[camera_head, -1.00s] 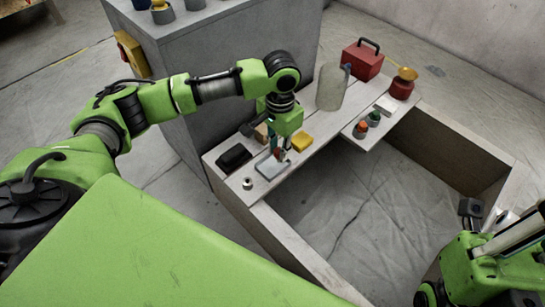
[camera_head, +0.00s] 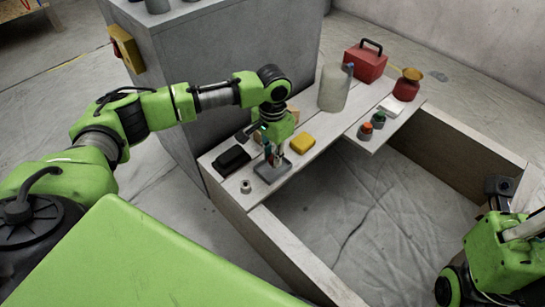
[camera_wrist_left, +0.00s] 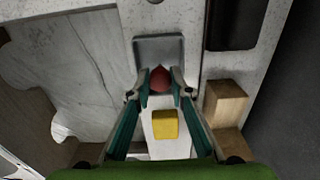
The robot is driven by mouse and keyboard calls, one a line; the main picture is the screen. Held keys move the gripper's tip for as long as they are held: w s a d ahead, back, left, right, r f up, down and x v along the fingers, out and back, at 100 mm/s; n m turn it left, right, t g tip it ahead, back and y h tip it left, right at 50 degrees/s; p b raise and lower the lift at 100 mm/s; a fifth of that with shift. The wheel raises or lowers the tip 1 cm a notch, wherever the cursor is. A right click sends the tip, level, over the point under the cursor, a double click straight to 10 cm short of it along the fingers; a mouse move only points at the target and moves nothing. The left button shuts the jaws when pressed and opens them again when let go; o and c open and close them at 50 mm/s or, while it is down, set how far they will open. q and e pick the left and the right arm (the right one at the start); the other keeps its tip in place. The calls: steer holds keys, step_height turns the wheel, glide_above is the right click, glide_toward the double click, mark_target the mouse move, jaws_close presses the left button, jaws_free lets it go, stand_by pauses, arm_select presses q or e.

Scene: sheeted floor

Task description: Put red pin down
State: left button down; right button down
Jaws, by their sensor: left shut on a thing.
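My left gripper (camera_head: 274,158) points down at the small grey tray (camera_head: 272,174) on the white plank. In the left wrist view, the left gripper (camera_wrist_left: 160,90) is shut on the red pin (camera_wrist_left: 160,77), which sits between its fingertips. The grey tray (camera_wrist_left: 172,46) lies right beyond the pin there. Whether the pin touches the tray I cannot tell. In the head view the fingers mostly hide the pin. My right gripper (camera_head: 499,188) is at the right edge, away from the planks; its fingers do not show clearly.
Near the tray are a yellow block (camera_head: 302,143), a black box (camera_head: 231,160) and a metal nut (camera_head: 246,186). A wooden block (camera_wrist_left: 226,101) stands beside the left gripper. Farther back are a grey cylinder (camera_head: 335,88), red toolbox (camera_head: 366,64) and red pot (camera_head: 407,86).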

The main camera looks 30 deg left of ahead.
arm_select(q)
steer(key=c, duration=1.8)
jaws_free()
steer(key=shift+f, duration=0.1)
